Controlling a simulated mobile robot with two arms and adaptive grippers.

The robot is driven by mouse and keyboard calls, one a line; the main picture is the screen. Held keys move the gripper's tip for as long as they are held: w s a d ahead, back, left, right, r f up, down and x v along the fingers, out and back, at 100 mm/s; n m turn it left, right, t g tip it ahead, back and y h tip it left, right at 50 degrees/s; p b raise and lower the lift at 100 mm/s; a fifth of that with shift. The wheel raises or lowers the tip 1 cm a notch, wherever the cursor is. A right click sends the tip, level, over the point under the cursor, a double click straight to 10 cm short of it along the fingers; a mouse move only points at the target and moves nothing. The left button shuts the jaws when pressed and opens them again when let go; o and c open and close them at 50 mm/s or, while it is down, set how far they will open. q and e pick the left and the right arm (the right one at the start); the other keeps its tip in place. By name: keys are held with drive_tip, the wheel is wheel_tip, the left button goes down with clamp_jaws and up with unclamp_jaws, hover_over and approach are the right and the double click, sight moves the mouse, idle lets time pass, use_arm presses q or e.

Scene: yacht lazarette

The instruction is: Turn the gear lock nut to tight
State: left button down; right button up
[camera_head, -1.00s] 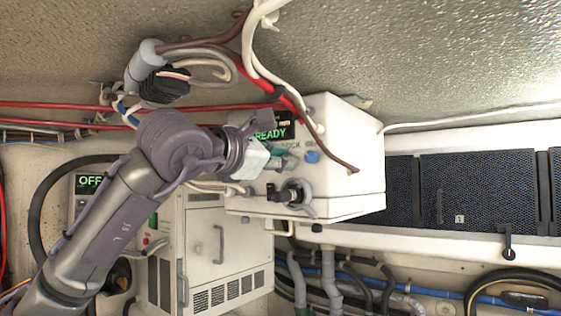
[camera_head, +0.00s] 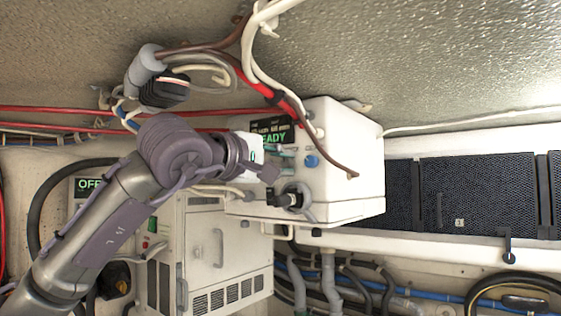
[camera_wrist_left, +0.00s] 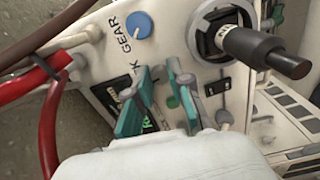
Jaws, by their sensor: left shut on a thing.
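My left gripper (camera_wrist_left: 156,78) reaches the front of a white control box (camera_head: 345,150), and its teal fingers are shut at the panel beside the "GEAR LOCK" lettering, which they partly cover. The gear lock nut is held between the fingertips and is almost wholly hidden, so its angle cannot be told. In the head view the left gripper (camera_head: 284,160) shows from the side, its fingertips at the panel. My right gripper is not in view.
A blue knob (camera_wrist_left: 139,24) and a black-handled switch (camera_wrist_left: 262,48) sit close to the fingers. Red and white cables (camera_head: 272,96) hang over the box's top. A grey cabinet (camera_head: 215,245) stands below. A dark mesh panel (camera_head: 475,195) is at right.

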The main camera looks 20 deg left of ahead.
use_arm(q)
drive_tip(key=shift+m, duration=1.1)
drive_tip(key=shift+f, duration=0.1)
drive_tip(key=c, duration=1.1)
unclamp_jaws()
drive_tip(key=shift+d, duration=0.1)
drive_tip(key=shift+o, duration=0.2)
drive_tip(key=v, duration=1.2)
